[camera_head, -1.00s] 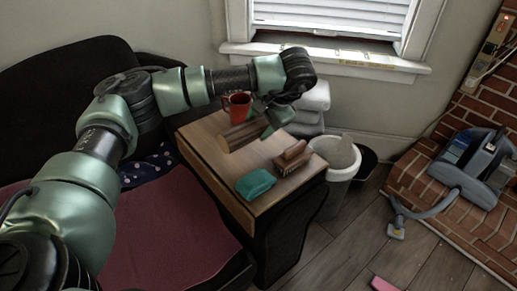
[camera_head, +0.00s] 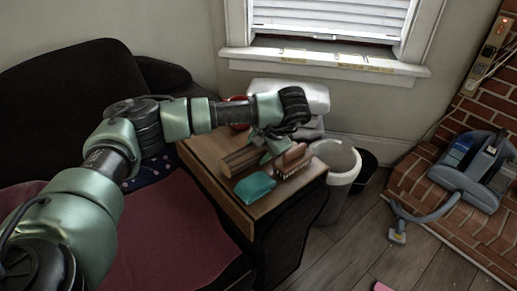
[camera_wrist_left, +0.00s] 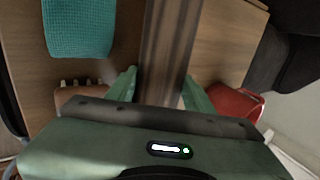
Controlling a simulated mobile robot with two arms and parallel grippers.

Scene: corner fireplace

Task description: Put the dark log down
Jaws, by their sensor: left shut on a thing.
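My left gripper (camera_head: 268,152) is shut on the dark log (camera_head: 240,160) over the wooden side table (camera_head: 206,160). In the left wrist view the dark brown log (camera_wrist_left: 166,45) runs lengthwise between the two green fingers (camera_wrist_left: 160,92). Its far end reaches the top edge of that view, and its near end is hidden behind the gripper body. I cannot tell whether the log touches the table top or hangs just above it. My right gripper is not in view.
A teal cloth (camera_head: 255,187) and a brown brush (camera_head: 292,163) lie close to the log. A red mug (camera_head: 239,127) is mostly hidden behind my arm; it also shows in the left wrist view (camera_wrist_left: 235,103). A white bin (camera_head: 340,170) stands right of the table.

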